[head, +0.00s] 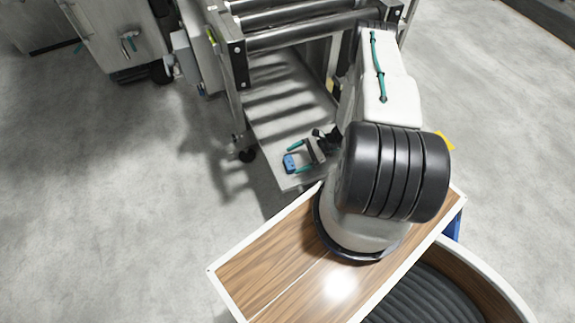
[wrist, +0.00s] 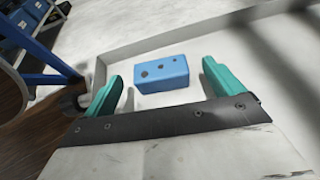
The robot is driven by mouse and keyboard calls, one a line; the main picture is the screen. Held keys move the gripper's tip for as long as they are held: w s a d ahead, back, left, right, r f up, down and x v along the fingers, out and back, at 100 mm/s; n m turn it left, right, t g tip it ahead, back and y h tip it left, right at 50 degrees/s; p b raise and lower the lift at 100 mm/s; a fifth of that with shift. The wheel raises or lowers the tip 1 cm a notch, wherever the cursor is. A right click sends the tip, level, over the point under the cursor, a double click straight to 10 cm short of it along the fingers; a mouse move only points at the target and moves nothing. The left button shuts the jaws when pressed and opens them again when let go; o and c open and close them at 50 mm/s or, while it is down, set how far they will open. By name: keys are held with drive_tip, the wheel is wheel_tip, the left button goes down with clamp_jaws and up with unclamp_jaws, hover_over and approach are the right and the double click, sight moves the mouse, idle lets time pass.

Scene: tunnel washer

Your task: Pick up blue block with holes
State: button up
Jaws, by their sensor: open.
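The blue block with holes (wrist: 163,78) lies on a light shelf or tray surface in the wrist view, ahead of my gripper (wrist: 162,85). Several dark holes show on its top. My gripper is open, with its teal fingers to the left and right of the block's near part. In the head view the blue block (head: 289,164) is on the low grey shelf, by the fingers of my gripper (head: 296,158). Nothing is held.
The low shelf (head: 270,110) sits under a roller frame (head: 300,30), with a raised rim (wrist: 200,33) behind the block. A steel cabinet (head: 120,35) is at the upper left. Open floor (head: 90,190) lies to the left.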

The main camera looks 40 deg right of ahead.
sight(285, 165)
drive_tip(key=x, duration=0.5)
drive_tip(key=shift+a+f, duration=0.15)
drive_tip(key=shift+f, duration=0.1)
drive_tip(key=shift+c, duration=0.3)
drive_tip(key=c, duration=1)
drive_tip(key=shift+c, duration=0.3)
drive_tip(key=shift+r, duration=0.1)
